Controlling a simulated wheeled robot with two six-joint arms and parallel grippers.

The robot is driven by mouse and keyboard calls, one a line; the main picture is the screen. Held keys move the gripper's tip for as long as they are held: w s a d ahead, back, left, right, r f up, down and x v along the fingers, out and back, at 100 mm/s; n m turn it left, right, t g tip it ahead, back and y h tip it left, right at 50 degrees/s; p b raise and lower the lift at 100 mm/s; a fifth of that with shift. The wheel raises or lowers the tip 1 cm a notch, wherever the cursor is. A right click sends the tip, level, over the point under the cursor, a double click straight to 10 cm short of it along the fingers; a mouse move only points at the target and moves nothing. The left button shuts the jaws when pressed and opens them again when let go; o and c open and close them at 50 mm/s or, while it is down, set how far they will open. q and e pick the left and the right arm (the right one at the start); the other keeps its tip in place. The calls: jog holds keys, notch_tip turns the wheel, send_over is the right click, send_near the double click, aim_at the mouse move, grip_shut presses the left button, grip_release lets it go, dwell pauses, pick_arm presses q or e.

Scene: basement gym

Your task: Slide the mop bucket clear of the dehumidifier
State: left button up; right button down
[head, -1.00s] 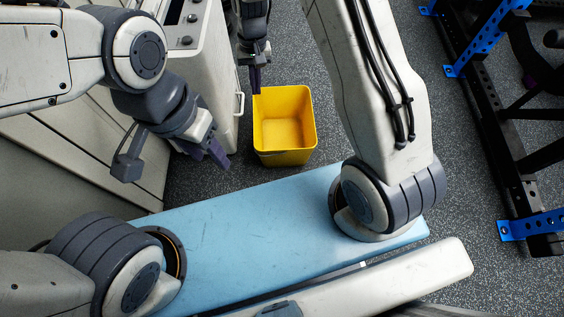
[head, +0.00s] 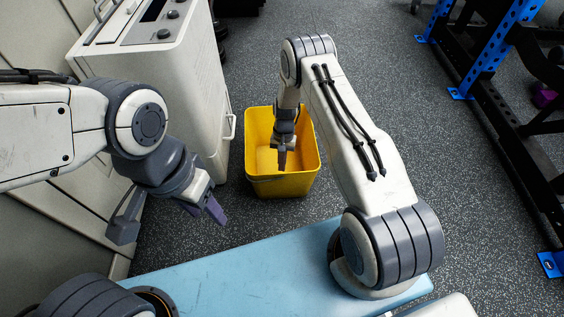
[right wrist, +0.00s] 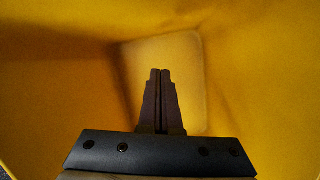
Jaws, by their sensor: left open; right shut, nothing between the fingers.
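The yellow mop bucket (head: 298,180) stands upright on the speckled floor, just right of the white dehumidifier (head: 190,85). A narrow strip of floor seems to lie between them, close to the dehumidifier's side handle. My right gripper (head: 282,165) points down over the bucket's open top, its fingers shut and empty. In the right wrist view the shut fingers (right wrist: 161,75) point toward the bucket's bottom (right wrist: 185,65), with yellow walls all around. Whether they touch a wall I cannot tell. My left gripper (head: 210,212) is open and empty, left of the bucket and in front of the dehumidifier.
A black rack with blue parts (head: 490,55) stands at the right. The floor (head: 400,110) between the bucket and the rack is open, apart from my right arm above it. Pale wall panels (head: 30,35) are at the left. Dark objects lie behind the dehumidifier.

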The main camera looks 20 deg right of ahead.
aim_at(279, 183)
jog(key=b+x, duration=0.2)
jog(key=x, duration=0.2)
jog(key=shift+f, duration=0.4)
jog(key=shift+s+a+r+b, duration=0.15)
jog(key=shift+s+a, duration=0.15)
jog(key=shift+s, duration=0.15)
jog(key=shift+s+a+r+b, duration=0.15)
jog(key=shift+s+a, duration=0.1)
jog(key=shift+s, duration=0.25)
jog(key=shift+s+a+b, duration=0.35)
jog(key=shift+s+a, duration=0.1)
jog(key=shift+s, duration=0.4)
pick_arm(q)
notch_tip(279, 183, down, 4)
jog(key=shift+f, duration=0.2)
